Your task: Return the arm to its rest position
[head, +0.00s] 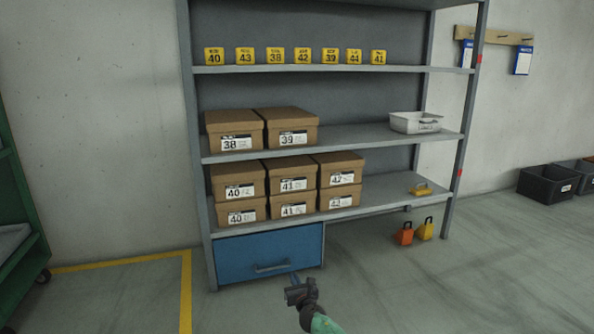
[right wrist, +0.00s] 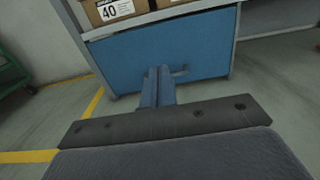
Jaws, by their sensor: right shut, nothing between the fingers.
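My right gripper (head: 294,280) shows at the bottom middle of the head view, low in front of the shelf rack. In the right wrist view its blue fingers (right wrist: 158,87) are together with nothing between them. Beyond them is the blue drawer (head: 262,258) at the foot of the rack, with a grey handle (head: 272,267); the drawer front also shows in the right wrist view (right wrist: 212,55). The drawer looks shut. In the head view the fingertips overlap the drawer's lower edge; whether they touch it I cannot tell. My left gripper is in neither view.
The shelf rack (head: 324,139) holds several labelled shoe boxes (head: 286,126), yellow number tags (head: 275,55) and a white tray (head: 414,122). Dark bins (head: 546,184) stand right. A green cart (head: 18,215) stands left.

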